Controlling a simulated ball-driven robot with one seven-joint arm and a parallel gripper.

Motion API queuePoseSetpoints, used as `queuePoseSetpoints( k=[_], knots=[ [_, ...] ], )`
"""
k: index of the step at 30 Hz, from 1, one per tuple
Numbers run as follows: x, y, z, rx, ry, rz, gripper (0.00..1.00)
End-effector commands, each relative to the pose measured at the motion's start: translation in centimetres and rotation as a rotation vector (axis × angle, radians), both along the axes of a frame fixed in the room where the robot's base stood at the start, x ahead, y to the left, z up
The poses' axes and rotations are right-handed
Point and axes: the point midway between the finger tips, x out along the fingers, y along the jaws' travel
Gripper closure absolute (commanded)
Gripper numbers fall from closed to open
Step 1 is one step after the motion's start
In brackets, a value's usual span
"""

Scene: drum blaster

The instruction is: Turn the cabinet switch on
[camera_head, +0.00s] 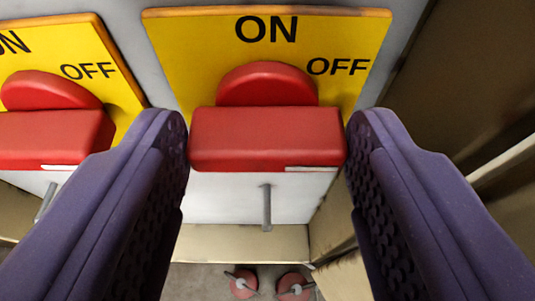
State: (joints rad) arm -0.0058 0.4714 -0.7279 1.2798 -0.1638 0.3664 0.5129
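A yellow switch plate (175,60) marked ON and OFF is mounted on the pale cabinet, in the upper middle of the view. Its red switch handle (267,138) juts out below a red round part (267,86), with its bar lying level. My gripper (267,145) has its two purple fingers spread, one on each side of this handle. The fingertips line up with the handle's left and right ends. I cannot tell whether they touch it or stand just clear.
A second yellow plate (35,48) with a similar red switch (50,140) is close on the left, partly behind my left finger. A thin metal rod (266,208) sticks out below the middle switch. Two small red round objects (267,285) are on the floor below. Brown surfaces stand at right.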

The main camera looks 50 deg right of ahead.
Motion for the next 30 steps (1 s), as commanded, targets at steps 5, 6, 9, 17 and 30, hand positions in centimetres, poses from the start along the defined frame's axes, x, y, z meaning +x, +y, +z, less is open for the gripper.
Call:
queuePoseSetpoints(
  k=[5, 6, 9, 17, 30],
  knots=[
    [0.02, 0.04, 0.03, -0.001, 0.001, 0.001, 0.73],
    [0.03, 0.05, 0.03, -0.003, 0.002, 0.001, 0.73],
    [0.06, 0.09, 0.01, -0.012, 0.013, 0.001, 0.73],
    [0.23, 0.22, -0.09, -0.093, 0.104, 0.001, 0.73],
    [0.72, 0.64, -0.37, -0.351, 0.405, 0.002, 0.73]
  ],
)
